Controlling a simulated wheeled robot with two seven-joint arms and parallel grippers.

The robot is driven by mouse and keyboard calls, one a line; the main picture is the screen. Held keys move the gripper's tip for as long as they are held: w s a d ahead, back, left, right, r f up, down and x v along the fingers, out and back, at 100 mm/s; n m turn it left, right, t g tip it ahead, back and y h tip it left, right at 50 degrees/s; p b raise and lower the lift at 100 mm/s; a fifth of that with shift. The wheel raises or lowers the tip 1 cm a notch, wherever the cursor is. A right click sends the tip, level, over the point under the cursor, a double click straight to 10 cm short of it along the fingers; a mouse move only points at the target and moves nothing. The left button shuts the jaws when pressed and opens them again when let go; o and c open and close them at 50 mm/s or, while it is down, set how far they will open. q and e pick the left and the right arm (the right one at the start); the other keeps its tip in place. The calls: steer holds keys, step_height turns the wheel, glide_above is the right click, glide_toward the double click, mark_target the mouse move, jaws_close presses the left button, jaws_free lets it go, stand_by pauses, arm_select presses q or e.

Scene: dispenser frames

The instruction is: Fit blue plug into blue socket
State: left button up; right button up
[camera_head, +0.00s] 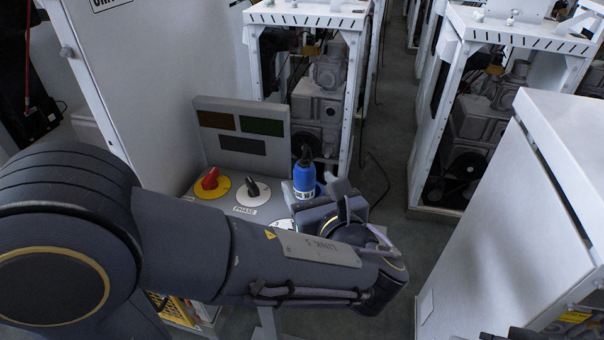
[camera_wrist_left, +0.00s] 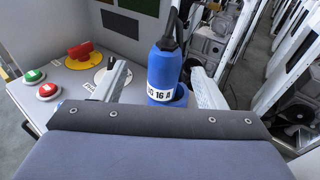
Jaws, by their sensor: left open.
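The blue plug (camera_head: 304,176), with a black top and cable, stands upright at the right end of the grey control panel. In the left wrist view the plug (camera_wrist_left: 164,72) carries a white label reading 16 A. A blue rim (camera_wrist_left: 181,97), apparently the blue socket, shows at its base; most of it is hidden, so I cannot tell how deep the plug sits. My left gripper (camera_head: 324,196) is open beside the plug. In the left wrist view its fingers (camera_wrist_left: 160,82) stand on either side of the plug, with gaps visible. My right gripper is not in view.
The panel has a red rotary switch (camera_head: 210,180) and a black PHASE switch (camera_head: 252,189). A dark display panel (camera_head: 242,136) rises behind. White machine frames (camera_head: 354,100) stand beyond; a white cabinet (camera_head: 520,230) is at right.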

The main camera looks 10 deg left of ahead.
mark_target(309, 179)
arm_select(q)
steer(key=x, duration=0.5)
steer(key=shift+w+d+f, duration=0.15)
steer(key=shift+w+f, duration=0.25)
steer(key=shift+w, duration=0.1)
steer(key=c, duration=1.2)
steer(key=shift+c, duration=0.2)
steer(key=shift+r, duration=0.1)
